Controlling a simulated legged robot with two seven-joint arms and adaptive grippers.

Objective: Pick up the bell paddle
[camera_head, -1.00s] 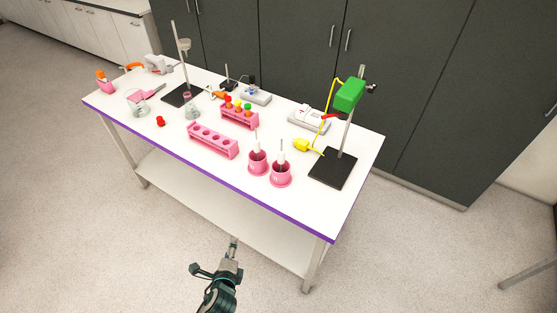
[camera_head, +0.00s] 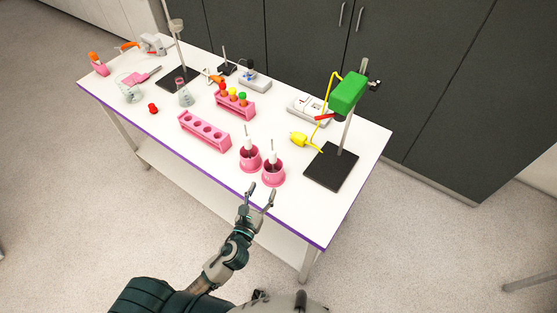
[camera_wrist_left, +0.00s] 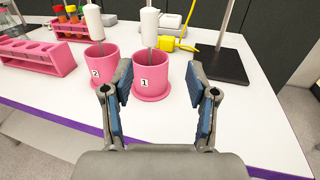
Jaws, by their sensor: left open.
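Two pink pots stand near the table's front edge, pot 1 (camera_head: 272,177) on the right and pot 2 (camera_head: 250,162) on the left. Each holds a tool with a white handle and a thin metal shaft: one in pot 1 (camera_wrist_left: 150,22) and one in pot 2 (camera_wrist_left: 94,22). Their lower ends are hidden in the pots, so I cannot tell which is the bell paddle. My left gripper (camera_head: 259,195) is open and empty, just in front of pot 1. In the left wrist view its fingers (camera_wrist_left: 158,88) frame pot 1. My right gripper is not in view.
A pink test tube rack (camera_head: 205,131) stands left of the pots. The white table (camera_head: 300,220) is clear in front of the stand.

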